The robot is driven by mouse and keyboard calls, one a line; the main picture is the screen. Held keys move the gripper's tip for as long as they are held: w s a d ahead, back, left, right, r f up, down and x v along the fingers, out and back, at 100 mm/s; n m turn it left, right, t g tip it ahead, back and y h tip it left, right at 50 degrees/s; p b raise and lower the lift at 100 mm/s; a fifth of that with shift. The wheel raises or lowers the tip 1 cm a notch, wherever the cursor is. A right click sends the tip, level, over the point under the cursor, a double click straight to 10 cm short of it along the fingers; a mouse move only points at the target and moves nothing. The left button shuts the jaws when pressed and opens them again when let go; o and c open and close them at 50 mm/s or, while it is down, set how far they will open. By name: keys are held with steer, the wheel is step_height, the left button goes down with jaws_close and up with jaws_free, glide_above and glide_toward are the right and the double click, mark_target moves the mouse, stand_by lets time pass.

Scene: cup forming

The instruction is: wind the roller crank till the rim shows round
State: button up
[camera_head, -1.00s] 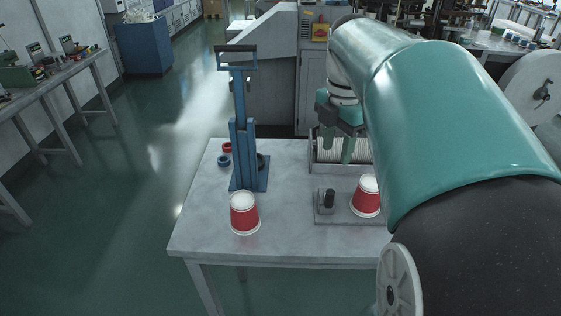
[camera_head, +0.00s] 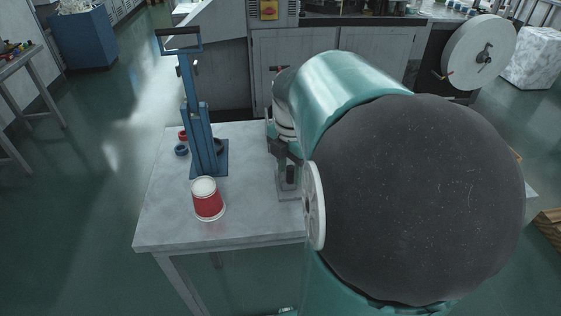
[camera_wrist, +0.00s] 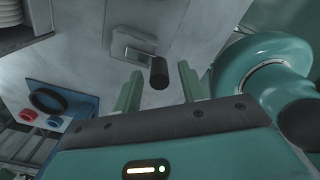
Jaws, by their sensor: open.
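In the wrist view the roller crank's black knob (camera_wrist: 159,75) stands up from a pale metal mount (camera_wrist: 133,44). My gripper (camera_wrist: 160,71) is open. Its two green fingers appear on either side of the knob, with gaps on both sides; I cannot tell whether the knob lies at fingertip depth. A white ribbed part, probably the roller, shows at the wrist view's top left corner (camera_wrist: 15,14). The rim being formed is not visible.
A red and white cup (camera_head: 207,200) stands upright on the table (camera_head: 165,228) near its front edge. A blue hand press (camera_head: 204,135) stands behind it, with small rings (camera_head: 181,150) beside it. The table's left front part is clear.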

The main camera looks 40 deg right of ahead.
steer(key=shift+f, duration=0.15)
jaws_close()
steer(key=shift+w+a+m, duration=0.1)
steer(key=shift+m, duration=0.2)
